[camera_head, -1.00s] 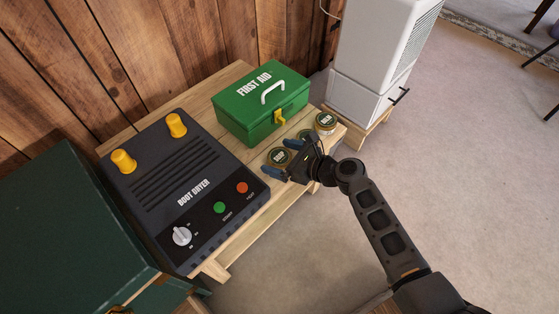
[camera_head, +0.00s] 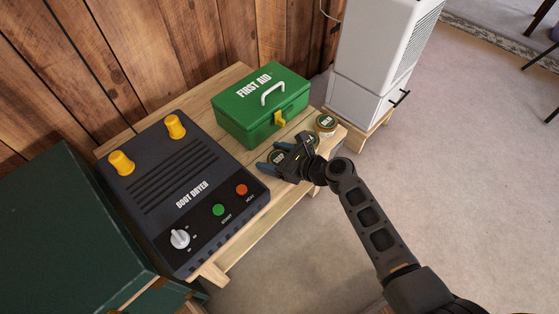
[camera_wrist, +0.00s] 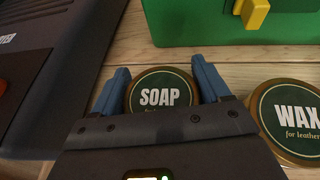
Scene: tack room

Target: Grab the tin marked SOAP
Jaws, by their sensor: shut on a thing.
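The tin marked SOAP (camera_wrist: 162,88) has a dark green label with a brass-coloured rim. In the wrist view it sits on the wooden bench top between the two blue fingers of my gripper (camera_wrist: 162,92), which is shut on it. In the head view my gripper (camera_head: 275,161) is at the front edge of the bench, and only part of the soap tin (camera_head: 279,156) shows between the fingers. The lower part of the tin is hidden by the gripper body in the wrist view.
A tin marked WAX (camera_wrist: 292,118) stands just right of my gripper. Another tin (camera_head: 326,122) stands near the bench's right end. A green first aid box (camera_head: 240,118) is behind, and a boot dryer (camera_head: 170,200) is to the left. A white cabinet (camera_head: 370,75) stands beyond the bench.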

